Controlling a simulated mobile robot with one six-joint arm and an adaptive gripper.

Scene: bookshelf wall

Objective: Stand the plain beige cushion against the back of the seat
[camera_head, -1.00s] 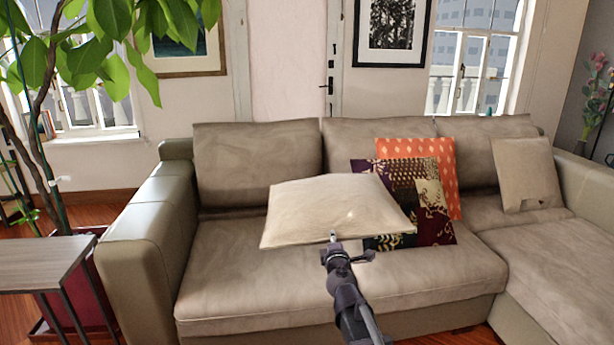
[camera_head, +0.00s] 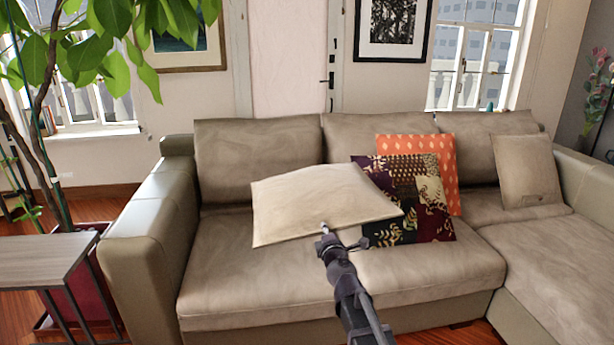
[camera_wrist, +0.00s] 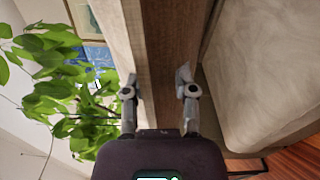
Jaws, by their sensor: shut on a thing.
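The plain beige cushion (camera_head: 320,200) is held in the air over the left part of the sofa seat (camera_head: 250,285), tilted, its broad face up. My gripper (camera_head: 325,232) is shut on the cushion's near edge. In the wrist view my gripper (camera_wrist: 160,92) has a finger on each side of the cushion (camera_wrist: 163,45), seen nearly edge-on. Whether its underside touches the seat cannot be told.
A dark patterned cushion (camera_head: 438,205) and an orange cushion (camera_head: 447,165) lean just right of the held one. Another beige cushion (camera_head: 527,170) leans at the far right. The left armrest (camera_head: 150,240), a side table (camera_head: 40,255) and a plant (camera_head: 100,70) stand left.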

